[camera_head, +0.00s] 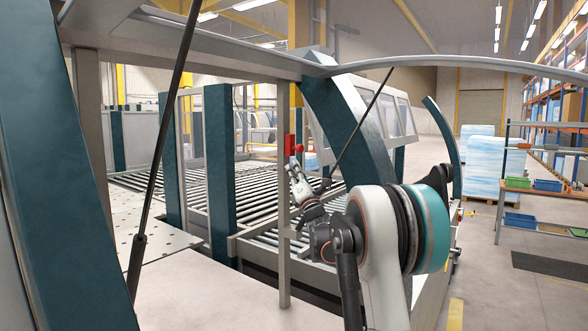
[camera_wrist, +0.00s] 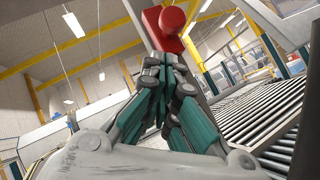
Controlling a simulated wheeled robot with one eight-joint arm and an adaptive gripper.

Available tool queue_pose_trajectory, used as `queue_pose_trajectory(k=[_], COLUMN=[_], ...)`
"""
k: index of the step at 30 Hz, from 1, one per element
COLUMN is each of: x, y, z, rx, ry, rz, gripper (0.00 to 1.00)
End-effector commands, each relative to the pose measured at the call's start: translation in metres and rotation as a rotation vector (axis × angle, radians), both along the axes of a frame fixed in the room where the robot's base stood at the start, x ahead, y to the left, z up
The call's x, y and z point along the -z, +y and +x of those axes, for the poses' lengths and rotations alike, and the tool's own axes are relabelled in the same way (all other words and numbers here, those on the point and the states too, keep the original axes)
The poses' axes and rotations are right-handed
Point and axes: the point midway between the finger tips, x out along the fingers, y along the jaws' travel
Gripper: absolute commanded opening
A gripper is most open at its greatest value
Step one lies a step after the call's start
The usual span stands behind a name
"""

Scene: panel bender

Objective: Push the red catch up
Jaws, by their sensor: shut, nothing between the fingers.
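The red catch (camera_head: 290,144) is on a grey upright post near the middle of the head view. In the wrist view the red catch (camera_wrist: 166,27) shows large at the top centre, just beyond the fingertips. My gripper (camera_head: 293,164) is right below the red catch in the head view, pointing up at it. In the wrist view my gripper (camera_wrist: 168,62) has its fingers together and holds nothing. The fingertips overlap the lower edge of the catch in that view; I cannot tell whether they touch it.
The grey post (camera_head: 284,230) stands close beside my arm. A roller conveyor (camera_head: 255,190) lies behind it, and dark teal machine columns (camera_head: 219,165) stand around. A thin black strut (camera_head: 360,122) slants above my arm. Open floor (camera_head: 500,285) lies to the right.

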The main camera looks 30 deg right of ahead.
Motion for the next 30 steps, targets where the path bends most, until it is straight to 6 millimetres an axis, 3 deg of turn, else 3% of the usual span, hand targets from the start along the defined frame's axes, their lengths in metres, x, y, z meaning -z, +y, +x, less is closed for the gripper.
queue_pose_trajectory(k=[1, 9, 15, 30], x=[0.014, 0.042, 0.057, 0.063], y=[0.001, 0.01, 0.015, 0.016], z=[-0.004, -0.053, -0.075, -0.082], rx=[0.0, 0.001, -0.001, 0.0], ry=[0.0, -0.001, -0.001, 0.0], rz=[0.0, -0.001, -0.001, 0.0], gripper=[0.0, 0.0, 0.0, 0.0])
